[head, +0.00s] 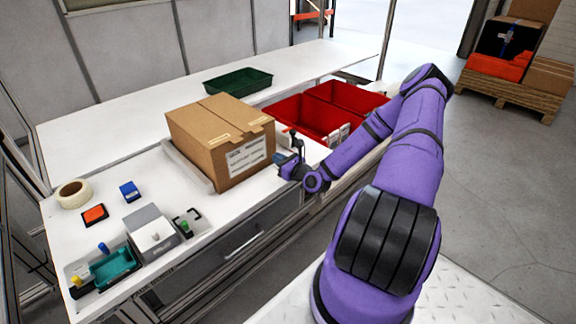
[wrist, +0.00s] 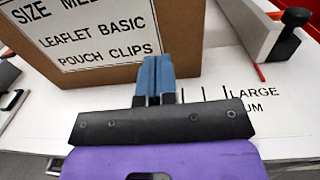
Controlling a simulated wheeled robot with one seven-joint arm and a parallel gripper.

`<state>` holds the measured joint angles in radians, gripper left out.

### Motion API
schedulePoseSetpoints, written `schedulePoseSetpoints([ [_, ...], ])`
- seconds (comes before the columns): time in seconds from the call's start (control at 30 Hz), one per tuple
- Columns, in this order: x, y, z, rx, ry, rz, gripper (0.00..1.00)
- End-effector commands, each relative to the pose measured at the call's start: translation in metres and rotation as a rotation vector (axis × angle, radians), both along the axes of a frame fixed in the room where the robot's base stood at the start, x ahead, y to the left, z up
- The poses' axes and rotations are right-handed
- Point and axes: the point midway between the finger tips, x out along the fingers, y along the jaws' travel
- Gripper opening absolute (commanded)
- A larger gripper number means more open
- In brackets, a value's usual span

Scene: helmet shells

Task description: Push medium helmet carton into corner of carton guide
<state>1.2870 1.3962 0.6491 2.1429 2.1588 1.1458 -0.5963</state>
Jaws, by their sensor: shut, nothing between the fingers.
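The medium helmet carton (head: 215,140) is a closed brown box with a white label, upright on the white bench. In the wrist view the carton (wrist: 180,40) fills the upper left, its label partly cut off. A pale rail of the carton guide (head: 188,165) runs along the carton's left side. A pale metal wall with a black end piece, apparently part of the guide (wrist: 252,28), stands right of the carton in the wrist view. My gripper (head: 281,160) is shut and empty, its blue fingertips (wrist: 155,65) at the labelled face; contact cannot be told.
Red bins (head: 310,118) stand beyond the gripper, and a green tray (head: 237,81) lies behind the carton. Tape, a blue block and a teal tray (head: 113,266) occupy the bench's near left. Size marks and the word LARGE (wrist: 252,92) are printed on the bench.

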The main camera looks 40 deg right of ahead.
Motion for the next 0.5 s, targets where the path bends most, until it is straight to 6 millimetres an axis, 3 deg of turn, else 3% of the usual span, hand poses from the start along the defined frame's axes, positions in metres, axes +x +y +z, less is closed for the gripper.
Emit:
schedulePoseSetpoints([
  [0.2, 0.028, 0.003, 0.0, 0.0, -0.001, 0.001, 0.0],
  [0.5, 0.039, 0.003, 0.0, -0.001, -0.002, 0.001, 0.0],
])
